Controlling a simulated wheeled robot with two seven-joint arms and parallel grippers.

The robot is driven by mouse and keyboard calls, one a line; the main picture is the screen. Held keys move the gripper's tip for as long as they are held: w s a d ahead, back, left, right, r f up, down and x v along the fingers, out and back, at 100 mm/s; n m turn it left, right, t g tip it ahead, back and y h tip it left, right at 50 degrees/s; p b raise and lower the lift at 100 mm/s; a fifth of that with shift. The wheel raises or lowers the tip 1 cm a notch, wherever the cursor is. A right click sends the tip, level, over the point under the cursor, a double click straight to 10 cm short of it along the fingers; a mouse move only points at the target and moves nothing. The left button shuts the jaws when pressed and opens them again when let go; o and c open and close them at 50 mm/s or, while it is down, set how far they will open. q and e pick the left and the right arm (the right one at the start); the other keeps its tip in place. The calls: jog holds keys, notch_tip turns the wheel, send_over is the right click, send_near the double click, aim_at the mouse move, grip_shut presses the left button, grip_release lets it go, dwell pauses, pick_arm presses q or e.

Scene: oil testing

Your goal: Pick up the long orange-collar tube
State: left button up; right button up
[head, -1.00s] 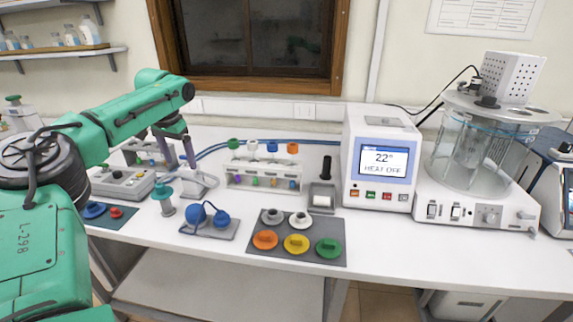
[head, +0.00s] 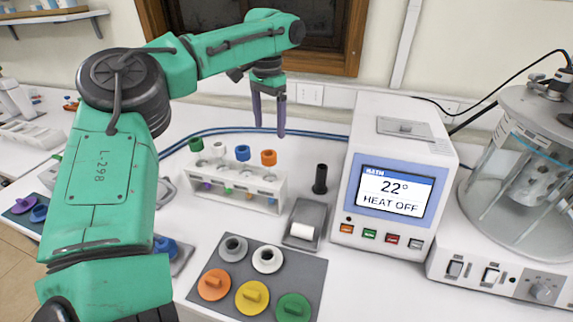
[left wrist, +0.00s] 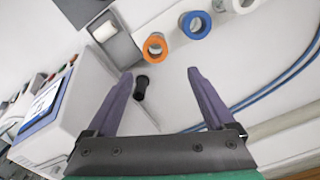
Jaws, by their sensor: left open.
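The long orange-collar tube (head: 268,158) stands upright at the right end of the white tube rack (head: 277,187), beside tubes with blue (head: 242,153), white and green collars. Its body is mostly hidden by the rack's front. My left gripper (head: 269,132) points down, open and empty, above and slightly behind the orange collar. In the left wrist view, the orange collar (left wrist: 154,46) shows from above as a ring, beyond and between the spread purple fingers (left wrist: 162,75), apart from them. My right gripper is not in view.
The bath controller (head: 398,130) stands right of the rack. A black upright cylinder (head: 320,180) and a grey holder with a white roll (head: 303,230) lie between them. A grey mat (head: 228,293) with coloured caps is in front. Blue tubing (head: 215,133) runs behind.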

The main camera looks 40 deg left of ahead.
pick_arm(q)
jog(key=p, duration=0.2)
send_over(269, 168)
jog(key=a, duration=0.1)
notch_tip(269, 168, down, 6)
jog(key=shift+a+f, duration=0.15)
jog(key=shift+f, duration=0.1)
jog(key=f, duration=0.2)
jog(key=f+p, duration=0.1)
jog(key=f, duration=0.1)
jog(key=w+f+p, duration=0.1)
jog(key=f, duration=0.1)
jog(key=shift+d+f, duration=0.25)
jog(key=shift+f, duration=0.2)
jog(key=shift+s, duration=0.1)
jog(key=c, duration=0.4)
grip_shut()
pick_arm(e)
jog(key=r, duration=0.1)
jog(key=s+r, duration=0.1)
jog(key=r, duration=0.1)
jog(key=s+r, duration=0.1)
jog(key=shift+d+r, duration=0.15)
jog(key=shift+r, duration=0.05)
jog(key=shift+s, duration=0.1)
